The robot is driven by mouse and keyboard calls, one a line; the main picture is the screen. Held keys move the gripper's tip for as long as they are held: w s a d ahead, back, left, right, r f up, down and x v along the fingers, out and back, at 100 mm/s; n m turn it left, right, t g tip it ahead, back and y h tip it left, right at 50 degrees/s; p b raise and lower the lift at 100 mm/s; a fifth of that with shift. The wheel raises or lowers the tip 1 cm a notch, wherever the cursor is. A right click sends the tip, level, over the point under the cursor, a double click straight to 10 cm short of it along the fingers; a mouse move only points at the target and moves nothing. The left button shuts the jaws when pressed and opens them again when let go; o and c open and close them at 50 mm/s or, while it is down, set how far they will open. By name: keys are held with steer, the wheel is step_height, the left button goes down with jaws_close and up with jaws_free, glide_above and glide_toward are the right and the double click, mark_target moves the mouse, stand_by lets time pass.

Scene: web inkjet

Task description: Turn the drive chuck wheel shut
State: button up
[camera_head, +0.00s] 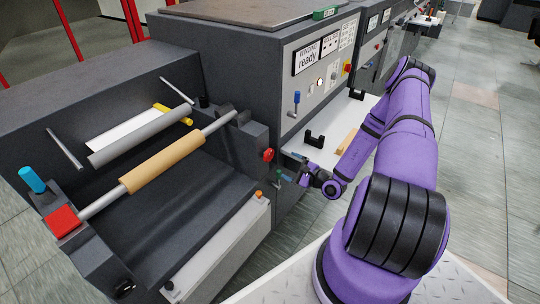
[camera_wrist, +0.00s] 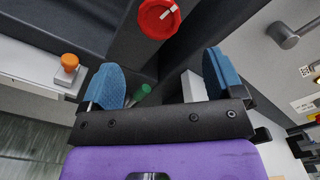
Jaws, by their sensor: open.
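A small red round wheel (camera_head: 268,155), which looks like the drive chuck wheel, sits on the dark block at the right end of the roll shaft. My gripper (camera_head: 291,167) is just right of and slightly below the wheel in the head view. In the wrist view my gripper's (camera_wrist: 163,80) two blue fingers stand wide apart with nothing between them gripped. The wheel lies beyond the fingertips, apart from them.
The shaft carries a tan roll (camera_head: 162,161); a red block (camera_head: 61,221) is at its left end. An orange knob (camera_wrist: 69,62) and a green knob (camera_wrist: 143,92) are near my fingers. A control panel (camera_head: 318,70) and white shelf (camera_head: 340,120) stand to the right.

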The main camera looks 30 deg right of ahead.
mark_target(271, 156)
steer(key=x, duration=1)
steer(key=c, duration=0.9)
